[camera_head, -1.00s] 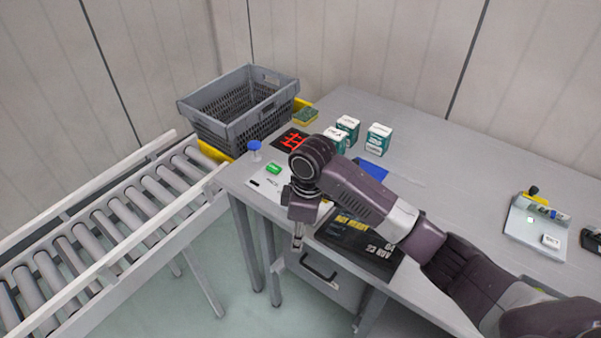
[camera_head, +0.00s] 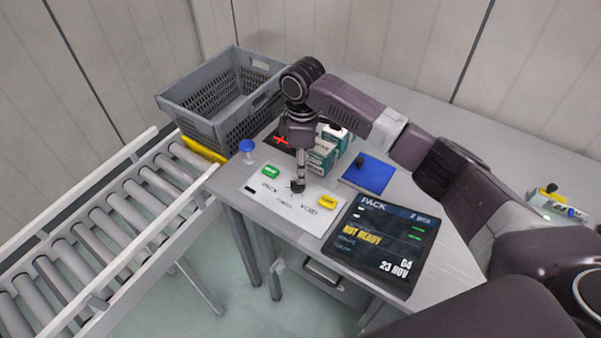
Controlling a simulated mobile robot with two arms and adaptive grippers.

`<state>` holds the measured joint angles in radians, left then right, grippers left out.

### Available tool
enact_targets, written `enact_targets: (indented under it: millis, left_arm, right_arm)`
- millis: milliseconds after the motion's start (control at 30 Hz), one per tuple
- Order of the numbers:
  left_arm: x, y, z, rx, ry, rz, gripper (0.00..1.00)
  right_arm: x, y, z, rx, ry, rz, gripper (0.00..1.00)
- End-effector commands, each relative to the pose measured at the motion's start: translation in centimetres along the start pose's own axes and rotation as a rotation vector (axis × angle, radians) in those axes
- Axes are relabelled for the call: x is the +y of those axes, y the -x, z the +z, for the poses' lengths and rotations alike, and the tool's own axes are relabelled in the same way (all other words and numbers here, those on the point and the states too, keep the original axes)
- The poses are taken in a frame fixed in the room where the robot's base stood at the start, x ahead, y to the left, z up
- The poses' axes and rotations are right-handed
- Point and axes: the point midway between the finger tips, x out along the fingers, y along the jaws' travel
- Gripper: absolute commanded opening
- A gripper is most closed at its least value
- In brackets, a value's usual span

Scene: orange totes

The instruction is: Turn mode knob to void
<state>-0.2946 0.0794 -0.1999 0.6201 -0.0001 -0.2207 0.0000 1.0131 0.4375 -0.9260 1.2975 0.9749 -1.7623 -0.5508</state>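The white control panel (camera_head: 283,205) lies on the table near its left front edge, with printed labels including PACK and VOID. The dark mode knob (camera_head: 297,187) sits in the middle of the panel, partly hidden by my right gripper. My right gripper (camera_head: 299,183) points straight down with its fingertips at the knob. I cannot tell whether the fingers are closed on it. A green button (camera_head: 269,172) and a yellow button (camera_head: 327,202) are on the panel. A black screen (camera_head: 375,243) to the right reads PACK and NOT READY. My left gripper is not in view.
A grey crate (camera_head: 205,122) stands behind the panel at the left, next to a roller conveyor (camera_head: 120,235). A blue-topped post (camera_head: 247,147) is left of my gripper. White-green boxes (camera_head: 321,157) and a blue pad (camera_head: 368,173) lie behind and to the right.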

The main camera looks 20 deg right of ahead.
Motion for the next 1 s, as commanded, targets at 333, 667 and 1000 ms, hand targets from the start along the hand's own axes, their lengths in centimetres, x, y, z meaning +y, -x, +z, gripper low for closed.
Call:
enact_targets:
  millis: [333, 667, 1000]
  left_arm:
    - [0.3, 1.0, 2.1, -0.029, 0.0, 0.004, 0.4]
    - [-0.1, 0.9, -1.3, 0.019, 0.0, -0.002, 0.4]
    - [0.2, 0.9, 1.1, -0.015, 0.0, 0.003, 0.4]
  right_arm:
    - [-0.1, -4.0, 0.0, 0.0, 0.001, 0.0, 0.28]
    - [0.0, -4.2, 0.0, 0.001, 0.001, 0.001, 0.22]
    - [0.0, -4.1, 0.0, 0.001, 0.0, 0.002, 0.0]
